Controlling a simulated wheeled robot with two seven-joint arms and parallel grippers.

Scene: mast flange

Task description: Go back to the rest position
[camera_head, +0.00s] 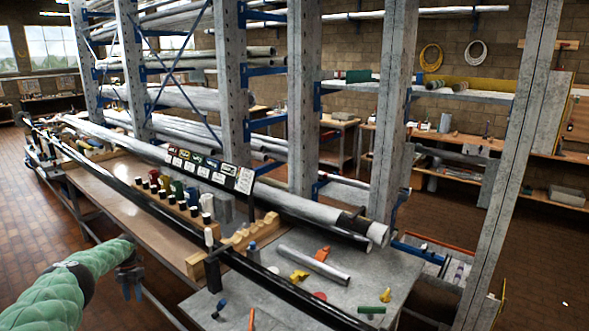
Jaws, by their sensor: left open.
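My left gripper (132,284) is at the lower left, at the end of my green-sleeved arm. It is open and empty, pointing down beside the front edge of the long workbench (125,205). It appears apart from the bench. My right gripper is out of the picture. A long black mast pole (130,182) runs diagonally along the bench, from the far left to the lower right.
Wooden blocks (258,232) and a row of black-capped bottles stand near the pole. A grey table (300,262) holds a short tube (313,265) and small coloured parts. A tall pipe rack (303,100) stands behind. Brick floor (35,230) at left is clear.

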